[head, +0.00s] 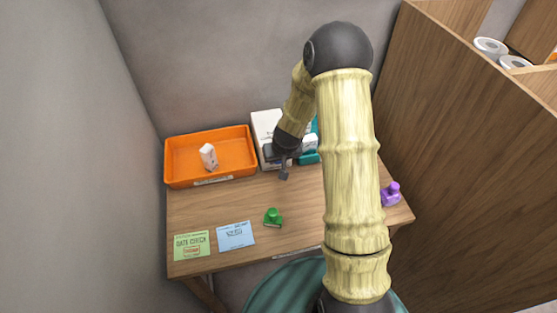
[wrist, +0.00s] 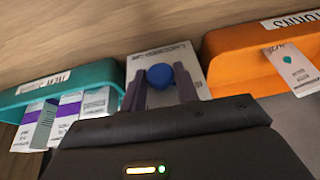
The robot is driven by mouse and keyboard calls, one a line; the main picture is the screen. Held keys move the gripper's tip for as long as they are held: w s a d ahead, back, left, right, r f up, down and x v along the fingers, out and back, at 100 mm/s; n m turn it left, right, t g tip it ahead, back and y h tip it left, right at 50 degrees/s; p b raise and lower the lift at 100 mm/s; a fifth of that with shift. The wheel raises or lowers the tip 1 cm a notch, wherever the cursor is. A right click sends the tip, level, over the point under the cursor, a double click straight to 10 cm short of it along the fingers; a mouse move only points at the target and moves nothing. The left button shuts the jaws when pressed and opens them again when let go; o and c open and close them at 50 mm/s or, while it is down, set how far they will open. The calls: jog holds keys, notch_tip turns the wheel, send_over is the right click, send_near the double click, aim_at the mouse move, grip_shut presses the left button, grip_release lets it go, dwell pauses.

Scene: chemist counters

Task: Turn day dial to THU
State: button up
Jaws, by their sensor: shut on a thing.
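A white box with printed lettering (head: 263,120) stands at the back of the counter, right of the orange tray, partly hidden by my arm. In the wrist view the white panel (wrist: 193,61) carries a round blue knob (wrist: 160,77), seemingly the day dial. My gripper (wrist: 161,72) has one dark finger on each side of the knob and is shut on it. In the head view my gripper (head: 284,171) is in front of the box, and the knob cannot be seen. The lettering is too blurred to read, so the dial's day cannot be told.
An orange tray (head: 172,165) holds a white packet (head: 208,156). A teal tray (wrist: 104,72) with white and purple boxes is on the other side. A green stamp (head: 272,216), purple stamp (head: 391,194), green card (head: 191,246) and blue card (head: 236,235) lie on the wooden counter (head: 225,205).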

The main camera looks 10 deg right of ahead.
jog(key=shift+d+f+y+b, duration=0.1)
jog(key=shift+f+y+b, duration=0.2)
jog(key=shift+b, duration=0.5)
jog(key=y+b, duration=0.1)
jog(key=b, duration=0.3)
jog(key=shift+d+m+y, duration=0.2)
jog(key=shift+m+y, duration=0.1)
jog(key=shift+y, duration=0.1)
jog(key=y+b, duration=0.1)
jog(key=b, duration=0.1)
jog(key=y+b, duration=0.2)
jog(key=b, duration=0.1)
jog(key=shift+d+m+y+b, duration=0.2)
jog(key=shift+m+y+b, duration=0.1)
jog(key=shift+m+b, duration=0.1)
jog(key=y, duration=0.1)
jog(key=y+b, duration=0.1)
jog(key=y, duration=0.1)
jog(key=m+y+b, duration=0.1)
jog(key=shift+d+f+t+y, duration=0.25)
jog(key=shift+t+y, duration=0.05)
jog(key=shift+t, duration=0.1)
jog(key=m+t+y+b, duration=0.1)
jog(key=y, duration=0.3)
jog(key=shift+f+b, duration=0.2)
jog(key=shift+b, duration=0.2)
jog(key=shift+m, duration=0.3)
